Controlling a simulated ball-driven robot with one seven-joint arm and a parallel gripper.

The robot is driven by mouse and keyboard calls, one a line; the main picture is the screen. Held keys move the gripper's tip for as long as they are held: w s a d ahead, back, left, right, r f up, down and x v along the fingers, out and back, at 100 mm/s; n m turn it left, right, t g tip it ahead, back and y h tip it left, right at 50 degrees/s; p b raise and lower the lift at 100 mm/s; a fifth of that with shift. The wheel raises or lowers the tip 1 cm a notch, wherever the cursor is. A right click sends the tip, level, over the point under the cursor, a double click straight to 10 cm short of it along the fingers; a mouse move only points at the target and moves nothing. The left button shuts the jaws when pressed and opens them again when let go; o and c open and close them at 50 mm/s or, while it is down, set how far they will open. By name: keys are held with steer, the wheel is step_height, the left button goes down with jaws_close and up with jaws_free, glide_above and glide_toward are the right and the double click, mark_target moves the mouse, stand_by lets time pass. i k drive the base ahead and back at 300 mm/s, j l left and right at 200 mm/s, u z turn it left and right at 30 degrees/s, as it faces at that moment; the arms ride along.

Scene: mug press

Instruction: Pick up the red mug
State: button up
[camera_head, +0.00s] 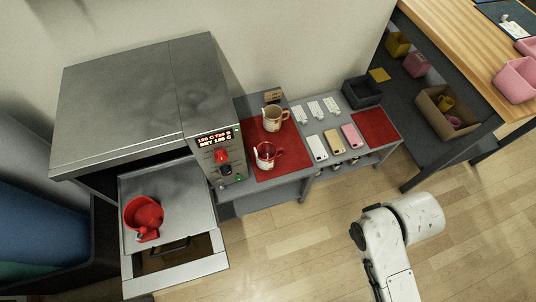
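My white arm shows at the lower right, over the floor and well apart from the red mug. No gripper fingers show.
The metal press (140,95) with its control panel (221,155) stands left of the mugs. Phones, white items and a dark bin (361,92) are to their right. A shelf with an open cardboard box (443,125) stands farther right. Wooden floor (300,240) is clear in front.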

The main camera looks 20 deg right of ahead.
mark_target(267, 151)
steer(key=i+l, duration=0.45)
steer(key=i+l+u, duration=0.1)
steer(key=i+l, duration=0.35)
steer(key=l, duration=0.2)
steer(key=i+l, duration=0.4)
steer(key=l, duration=0.2)
